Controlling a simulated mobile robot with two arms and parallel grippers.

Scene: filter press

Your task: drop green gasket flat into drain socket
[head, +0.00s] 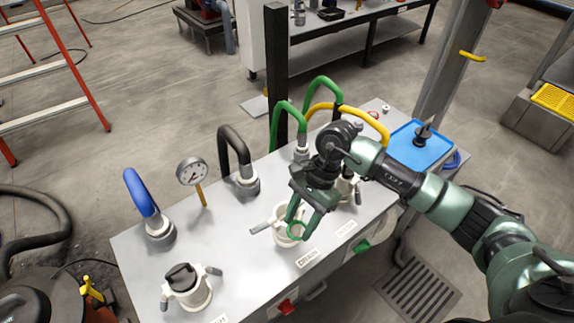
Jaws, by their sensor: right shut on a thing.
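My right gripper (301,227) reaches down over the middle of the grey bench top, shut on the green gasket (291,231). The gasket is a small green ring, partly hidden by the fingers. It is right over or at the mouth of the white drain socket (280,240), a fitting with side levers behind a small label. I cannot tell whether the gasket touches the socket or how flat it lies. My left gripper is not in view.
A white fitting with a black cap (187,287) stands front left. A blue hose (140,192), a pressure gauge (192,172) and a black hose (234,150) stand along the back. Green and yellow hoses rise behind my right wrist. A blue tray (408,154) lies at the right.

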